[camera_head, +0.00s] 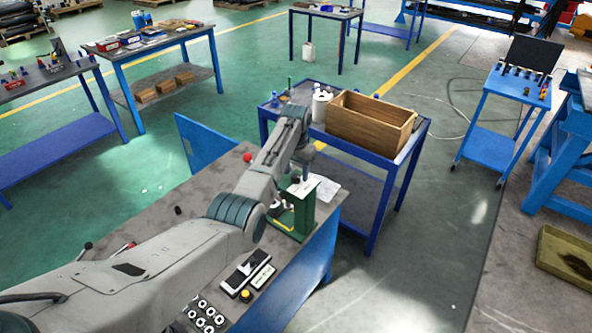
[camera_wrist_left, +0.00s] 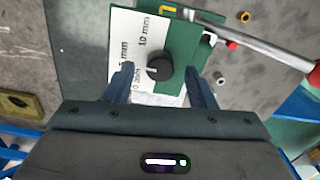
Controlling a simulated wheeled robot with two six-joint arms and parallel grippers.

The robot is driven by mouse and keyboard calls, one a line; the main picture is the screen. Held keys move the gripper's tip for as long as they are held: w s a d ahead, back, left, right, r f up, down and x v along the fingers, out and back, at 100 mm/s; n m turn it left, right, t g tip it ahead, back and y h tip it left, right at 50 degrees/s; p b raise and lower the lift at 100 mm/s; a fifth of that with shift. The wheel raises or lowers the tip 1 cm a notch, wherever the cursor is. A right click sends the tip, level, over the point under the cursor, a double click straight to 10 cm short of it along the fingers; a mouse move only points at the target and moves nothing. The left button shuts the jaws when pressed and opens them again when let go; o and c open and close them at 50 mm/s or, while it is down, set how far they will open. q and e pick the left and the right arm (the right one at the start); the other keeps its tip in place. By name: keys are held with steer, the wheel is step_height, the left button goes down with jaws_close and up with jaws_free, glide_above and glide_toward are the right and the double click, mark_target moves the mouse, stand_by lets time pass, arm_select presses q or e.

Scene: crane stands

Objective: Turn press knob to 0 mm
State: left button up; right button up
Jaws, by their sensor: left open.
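The green press (camera_head: 302,212) stands on the near workbench, partly hidden by my left arm. In the left wrist view the press's black round knob (camera_wrist_left: 159,66) sits on a white scale plate (camera_wrist_left: 127,28). The plate reads "10 mm" above the knob, with other mm labels to its left, partly hard to read. A pale mark on the knob points roughly left; its exact setting is unclear. My left gripper (camera_wrist_left: 159,72) is open, its two fingers on either side of the knob, with a visible gap on each side. My right gripper is not in view.
A blue cart with a wooden box (camera_head: 368,124) stands just behind the bench. A phone-like device (camera_head: 245,271) and several small parts lie at the bench front.

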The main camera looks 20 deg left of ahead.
arm_select(q)
steer(key=shift+f, duration=0.7)
steer(key=c, duration=1)
